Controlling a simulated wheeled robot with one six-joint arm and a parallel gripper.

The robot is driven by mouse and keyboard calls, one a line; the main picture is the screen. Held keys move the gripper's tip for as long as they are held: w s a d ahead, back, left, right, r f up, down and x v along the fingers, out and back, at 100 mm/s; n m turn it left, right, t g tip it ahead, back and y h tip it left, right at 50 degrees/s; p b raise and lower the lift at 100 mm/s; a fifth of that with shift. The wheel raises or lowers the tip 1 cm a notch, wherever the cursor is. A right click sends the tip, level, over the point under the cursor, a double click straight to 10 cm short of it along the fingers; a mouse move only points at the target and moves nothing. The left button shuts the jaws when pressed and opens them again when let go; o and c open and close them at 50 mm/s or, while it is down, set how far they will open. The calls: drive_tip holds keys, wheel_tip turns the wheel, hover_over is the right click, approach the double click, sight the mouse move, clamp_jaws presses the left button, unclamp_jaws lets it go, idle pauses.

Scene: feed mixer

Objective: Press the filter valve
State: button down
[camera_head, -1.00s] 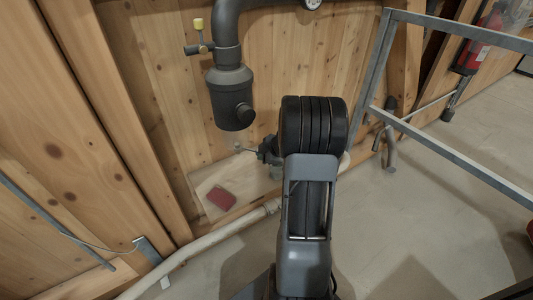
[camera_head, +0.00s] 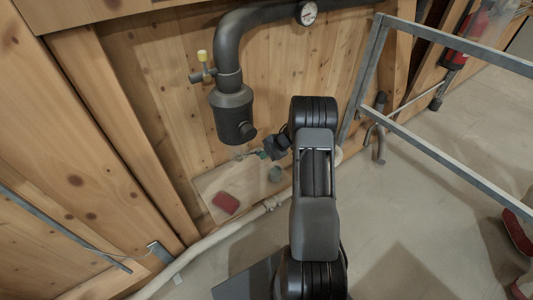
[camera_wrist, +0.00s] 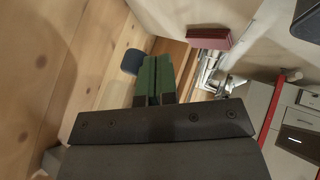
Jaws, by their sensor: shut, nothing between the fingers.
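The valve with a yellow cap (camera_head: 202,56) sticks out to the left of the dark bent pipe, just above the dark filter canister (camera_head: 232,112) on the wooden wall. My gripper (camera_head: 262,155) is small and partly hidden beside my arm in the head view. It is below and right of the canister, low by the wall, apart from the valve. In the wrist view my gripper's green fingers (camera_wrist: 154,82) are together with nothing between them. The valve cannot be made out in the wrist view.
A red box (camera_head: 226,202) lies on a pale board (camera_head: 210,182) near a round container (camera_head: 275,174). A pressure gauge (camera_head: 307,13) sits on the upper pipe. A grey metal frame (camera_head: 450,165) stands right of my arm. A pale pipe (camera_head: 215,236) runs low along the wall.

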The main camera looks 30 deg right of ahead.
drive_tip(key=shift+s+a+p, duration=0.45)
drive_tip(key=shift+s, duration=0.05)
drive_tip(key=shift+s, duration=0.1)
idle(0.3)
drive_tip(key=s+d+r+p, duration=0.3)
drive_tip(key=s+d+r, duration=0.3)
drive_tip(key=s+r, duration=0.1)
drive_tip(key=shift+s, duration=0.2)
drive_tip(key=shift+d+f, duration=0.1)
idle(0.6)
